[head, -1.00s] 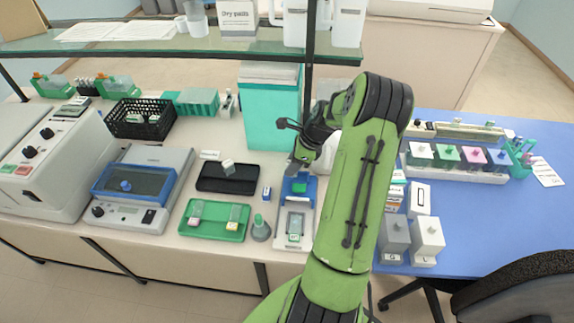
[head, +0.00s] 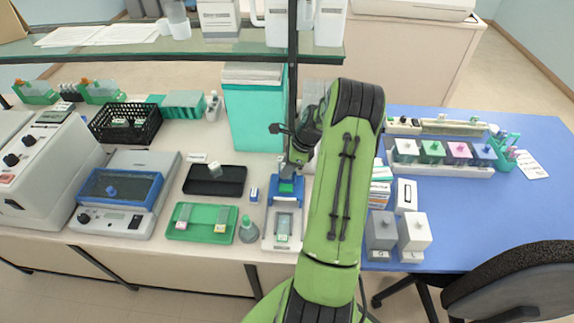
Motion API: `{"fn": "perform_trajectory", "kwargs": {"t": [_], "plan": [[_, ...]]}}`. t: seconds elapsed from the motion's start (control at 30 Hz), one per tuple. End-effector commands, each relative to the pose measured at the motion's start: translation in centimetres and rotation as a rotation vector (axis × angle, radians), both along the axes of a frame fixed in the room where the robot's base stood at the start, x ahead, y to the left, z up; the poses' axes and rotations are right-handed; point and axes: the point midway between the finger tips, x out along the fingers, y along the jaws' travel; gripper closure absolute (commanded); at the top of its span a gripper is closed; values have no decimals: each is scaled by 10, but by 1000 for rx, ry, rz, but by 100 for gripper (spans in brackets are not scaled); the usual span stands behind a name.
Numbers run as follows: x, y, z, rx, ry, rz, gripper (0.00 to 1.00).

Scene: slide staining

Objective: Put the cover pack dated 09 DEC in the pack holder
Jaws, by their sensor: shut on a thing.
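My gripper (head: 289,169) points down over a blue holder (head: 273,201) in the middle of the bench. It is shut on a small green pack (head: 286,187), whose lower part sits at or just above the blue holder. I cannot tell whether the pack touches it. The date on the pack is too small to read. A white stand (head: 269,238) with a small green-and-white piece (head: 283,229) lies in front of the blue holder. My arm hides what is just to the right.
A green tray (head: 204,237) with two small items, a black tray (head: 229,187) and a grey-green bottle (head: 248,231) stand to the left. A teal box (head: 254,125) stands behind. A glass shelf (head: 180,48) overhangs the back. Boxes (head: 407,196) stand right of my arm.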

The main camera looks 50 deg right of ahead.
Motion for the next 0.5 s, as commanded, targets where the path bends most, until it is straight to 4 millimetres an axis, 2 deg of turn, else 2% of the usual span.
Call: {"fn": "perform_trajectory", "kwargs": {"t": [0.2, 0.47, 0.5], "plan": [[0, 0, -16, 1, 1, 0, 96], [0, 0, -16, 0, 0, 1, 96], [0, 0, -16, 0, 0, 1, 63]]}}
